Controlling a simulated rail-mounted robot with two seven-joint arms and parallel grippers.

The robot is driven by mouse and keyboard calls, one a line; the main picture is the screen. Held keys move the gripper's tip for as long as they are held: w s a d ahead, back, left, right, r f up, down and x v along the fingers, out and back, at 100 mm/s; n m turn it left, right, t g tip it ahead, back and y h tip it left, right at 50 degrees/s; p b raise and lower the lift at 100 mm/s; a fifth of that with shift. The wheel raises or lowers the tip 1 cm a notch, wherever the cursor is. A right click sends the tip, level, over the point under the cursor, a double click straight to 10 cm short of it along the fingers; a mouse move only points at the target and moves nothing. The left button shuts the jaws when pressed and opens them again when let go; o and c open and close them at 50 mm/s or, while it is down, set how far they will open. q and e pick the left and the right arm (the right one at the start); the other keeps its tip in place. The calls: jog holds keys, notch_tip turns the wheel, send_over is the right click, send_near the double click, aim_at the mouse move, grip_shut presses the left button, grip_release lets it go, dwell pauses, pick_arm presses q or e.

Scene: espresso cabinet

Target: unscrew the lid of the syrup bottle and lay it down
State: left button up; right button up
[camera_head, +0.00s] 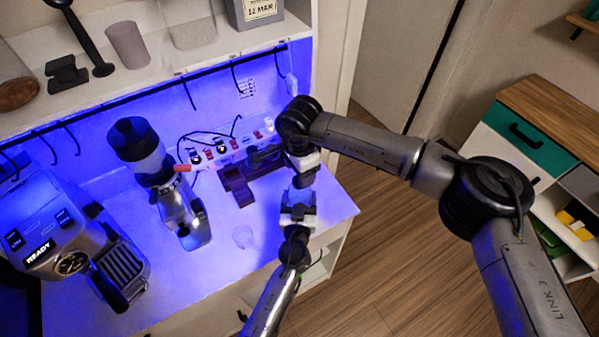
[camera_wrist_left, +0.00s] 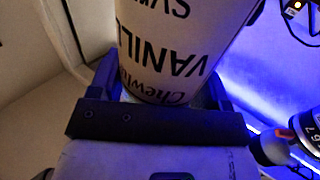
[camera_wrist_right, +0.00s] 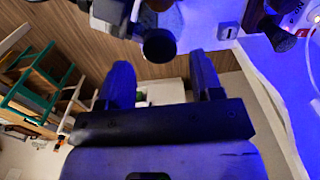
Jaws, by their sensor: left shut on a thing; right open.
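The syrup bottle (camera_wrist_left: 165,50) fills the top of the left wrist view, with black "VANILLA" lettering upside down on its white label. My left gripper (camera_wrist_left: 160,88) is shut around it, a finger on each side. The bottle's lid is hidden in that view. In the head view my left gripper (camera_head: 299,200) is over the counter's right end, just below my right gripper (camera_head: 304,174). The bottle is hard to pick out there. In the right wrist view my right gripper (camera_wrist_right: 162,80) is open and empty. A dark round part sits above its fingers; I cannot tell if it is the lid.
An espresso machine (camera_head: 65,235) and a grinder (camera_head: 165,180) stand on the blue-lit counter (camera_head: 190,285). A power strip (camera_head: 225,152) with cables lies at the back. Counter around the glass is mostly clear.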

jog(key=shift+s+a+f+y, duration=0.3)
jog(key=shift+s+a+f, duration=0.15)
jog(key=shift+a, duration=0.2)
jog(key=shift+a+r+y, duration=0.4)
jog(key=shift+a+r, duration=0.1)
jog(key=shift+r, duration=0.35)
jog(key=r+m, duration=0.1)
jog(key=m, duration=0.1)
jog(key=r+m, duration=0.1)
jog(key=m, duration=0.2)
jog(key=w+d+m, duration=0.1)
jog(key=m, duration=0.2)
jog(key=shift+r, duration=0.4)
jog(key=shift+d+m+h, duration=0.15)
jog(key=shift+m+h, duration=0.15)
jog(key=shift+m, duration=0.6)
jog(key=m, duration=0.4)
jog(key=shift+d+m+h, duration=0.3)
jog(key=shift+d+m, duration=0.1)
jog(key=m, duration=0.3)
jog(key=shift+d, duration=0.1)
jog(key=shift+f+m, duration=0.3)
jog(key=shift+f, duration=0.35)
send_over(300, 202)
jog(key=w, duration=0.3)
jog(key=shift+w+f, duration=0.2)
jog(key=shift+f, duration=3.2)
